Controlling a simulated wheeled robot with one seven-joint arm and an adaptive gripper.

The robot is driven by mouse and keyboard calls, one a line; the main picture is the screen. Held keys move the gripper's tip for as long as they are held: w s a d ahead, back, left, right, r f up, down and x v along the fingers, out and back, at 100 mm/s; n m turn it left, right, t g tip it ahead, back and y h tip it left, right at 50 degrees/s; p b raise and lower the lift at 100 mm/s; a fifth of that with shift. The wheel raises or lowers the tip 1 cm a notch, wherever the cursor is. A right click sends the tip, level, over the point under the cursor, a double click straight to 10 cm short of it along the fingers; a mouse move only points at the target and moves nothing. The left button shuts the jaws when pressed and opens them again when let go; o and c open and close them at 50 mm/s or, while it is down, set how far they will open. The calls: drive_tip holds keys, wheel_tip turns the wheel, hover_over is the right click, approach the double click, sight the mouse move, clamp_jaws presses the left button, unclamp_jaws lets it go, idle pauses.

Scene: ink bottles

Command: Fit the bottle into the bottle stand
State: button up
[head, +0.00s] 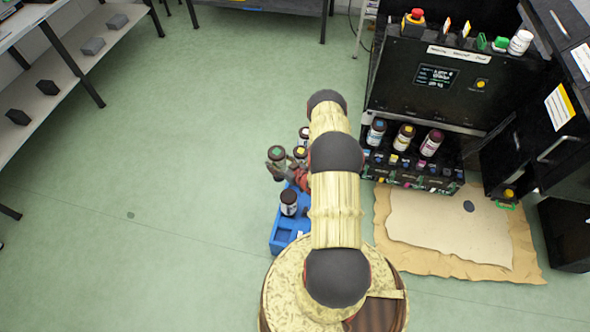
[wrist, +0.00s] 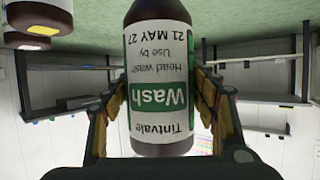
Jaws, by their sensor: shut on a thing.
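My gripper (wrist: 158,82) is shut on a dark brown bottle (wrist: 160,150) with a white and green "Wash" label. The label reads upside down in the wrist view, where the floor is at the top. In the head view the held bottle's dark cap with a green mark (head: 277,152) shows beside my gripper (head: 277,166), above the left side of the blue tray. I cannot tell for certain which holder is the bottle stand.
A blue tray (head: 281,238) stands left of my arm, with a dark-capped bottle (head: 289,203) in it. More bottles (head: 300,152) stand behind, partly hidden by my arm. A tan mat (head: 450,240) lies before the machine (head: 440,80). The floor at left is clear.

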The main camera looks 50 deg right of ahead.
drive_tip(key=s+d+f+b, duration=0.1)
drive_tip(key=s+d+f, duration=0.1)
drive_tip(key=f, duration=0.3)
drive_tip(key=s+d+f+b, duration=0.2)
drive_tip(key=s+d+f, duration=0.1)
drive_tip(key=f, duration=0.3)
drive_tip(key=shift+s+h, duration=0.3)
drive_tip(key=shift+s, duration=0.2)
drive_tip(key=shift+d+f, duration=0.1)
drive_tip(key=shift+s, duration=0.1)
idle(0.6)
drive_tip(key=shift+f+b, duration=0.15)
drive_tip(key=shift+b, duration=0.3)
